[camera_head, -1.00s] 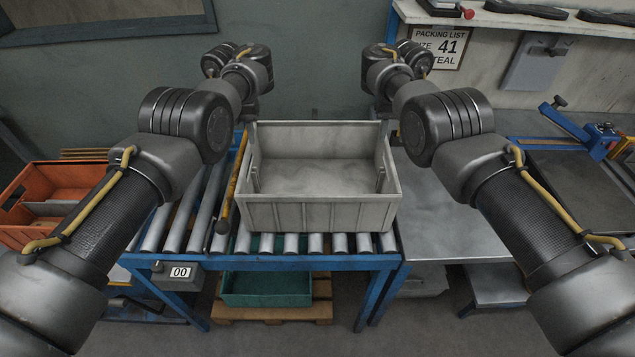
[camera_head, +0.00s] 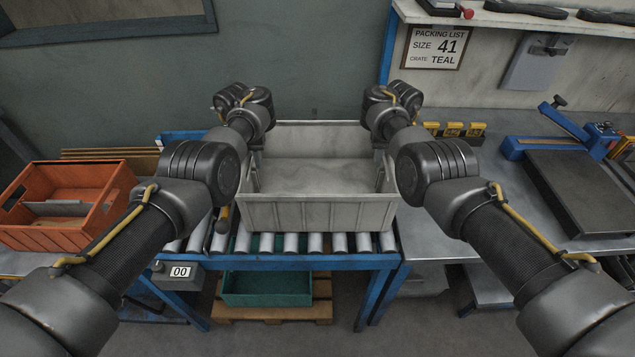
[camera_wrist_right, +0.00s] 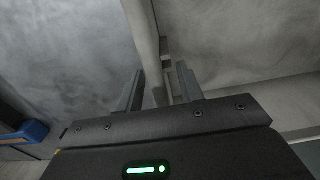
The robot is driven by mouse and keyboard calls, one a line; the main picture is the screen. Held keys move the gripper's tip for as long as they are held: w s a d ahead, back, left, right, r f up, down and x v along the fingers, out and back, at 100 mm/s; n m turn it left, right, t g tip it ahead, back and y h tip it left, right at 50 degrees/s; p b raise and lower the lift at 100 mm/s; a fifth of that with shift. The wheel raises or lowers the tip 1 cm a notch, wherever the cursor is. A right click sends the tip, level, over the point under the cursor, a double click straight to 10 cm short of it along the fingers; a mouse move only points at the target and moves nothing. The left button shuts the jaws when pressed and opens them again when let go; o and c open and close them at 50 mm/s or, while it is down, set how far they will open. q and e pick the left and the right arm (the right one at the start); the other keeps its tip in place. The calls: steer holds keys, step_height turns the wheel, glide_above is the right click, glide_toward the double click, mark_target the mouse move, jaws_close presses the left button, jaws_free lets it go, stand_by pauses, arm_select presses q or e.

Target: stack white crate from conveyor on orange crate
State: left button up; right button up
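The white crate (camera_head: 318,214) is pale grey-white and sits upright on the roller conveyor. It looks empty. My left gripper (camera_head: 256,178) is at its left side wall, mostly hidden behind my forearm; its finger gap does not show. My right gripper (camera_head: 382,176) is at the right side wall. In the right wrist view its two fingers (camera_wrist_right: 160,88) stand apart on either side of the crate's wall (camera_wrist_right: 147,40), with gaps visible. The orange crate (camera_head: 50,238) stands at the far left, open on top with a grey divider or insert inside.
The roller conveyor (camera_head: 290,243) has a blue frame and a "00" display (camera_head: 180,271). A teal crate (camera_head: 265,287) lies below on a pallet. A metal bench (camera_head: 480,215) with a blue-framed device (camera_head: 560,140) adjoins at right. A packing list (camera_head: 435,47) hangs behind.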

arm_select(q)
jaws_close()
arm_select(e)
jaws_close()
arm_select(q)
steer(key=shift+w, duration=0.1)
stand_by(0.9)
